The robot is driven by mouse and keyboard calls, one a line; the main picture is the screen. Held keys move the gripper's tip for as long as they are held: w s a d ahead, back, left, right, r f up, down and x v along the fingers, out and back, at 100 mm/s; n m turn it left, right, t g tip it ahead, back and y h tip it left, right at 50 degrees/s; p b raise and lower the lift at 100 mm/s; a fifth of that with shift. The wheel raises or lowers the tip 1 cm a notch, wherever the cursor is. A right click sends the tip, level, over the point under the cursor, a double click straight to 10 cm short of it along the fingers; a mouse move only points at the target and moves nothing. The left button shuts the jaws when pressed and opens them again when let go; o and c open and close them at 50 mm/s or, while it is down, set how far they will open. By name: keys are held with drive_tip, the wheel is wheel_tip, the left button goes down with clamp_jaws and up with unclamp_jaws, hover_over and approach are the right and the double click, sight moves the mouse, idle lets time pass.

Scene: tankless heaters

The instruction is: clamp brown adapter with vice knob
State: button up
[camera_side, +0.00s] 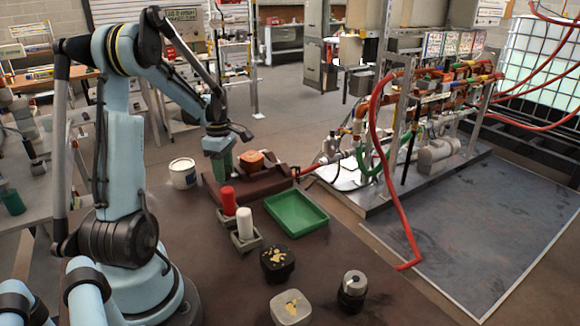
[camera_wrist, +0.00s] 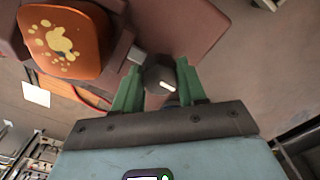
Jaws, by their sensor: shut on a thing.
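The brown adapter (camera_side: 250,158), orange-brown in colour, sits in the dark red vice (camera_side: 275,181) on the table. In the wrist view the brown adapter (camera_wrist: 65,42) has yellow spots on its face and lies at the upper left. The vice knob (camera_wrist: 159,74) is dark with a white mark and is between the green fingers. My gripper (camera_wrist: 157,88) is shut on the knob. In the side view my gripper (camera_side: 222,168) points down at the vice's left end, beside the adapter, and hides the knob. I cannot tell how tightly the vice jaws press the adapter.
A green tray (camera_side: 296,232) lies in front of the vice. Red (camera_side: 228,200) and white (camera_side: 245,223) cylinders stand in grey holders. A black spotted piece (camera_side: 277,262), a pale spotted piece (camera_side: 290,308) and a black-and-silver piece (camera_side: 352,290) stand nearer.

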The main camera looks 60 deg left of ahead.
drive_tip(key=m, duration=0.4)
drive_tip(key=shift+m, duration=0.4)
drive_tip(key=m, duration=0.5)
drive_tip(key=shift+s, duration=0.1)
drive_tip(key=m, duration=0.4)
drive_tip(key=shift+m, duration=2.9)
drive_tip(key=o, duration=0.8)
drive_tip(key=shift+s+r, duration=0.1)
wheel_tip(320, 180, up, 12)
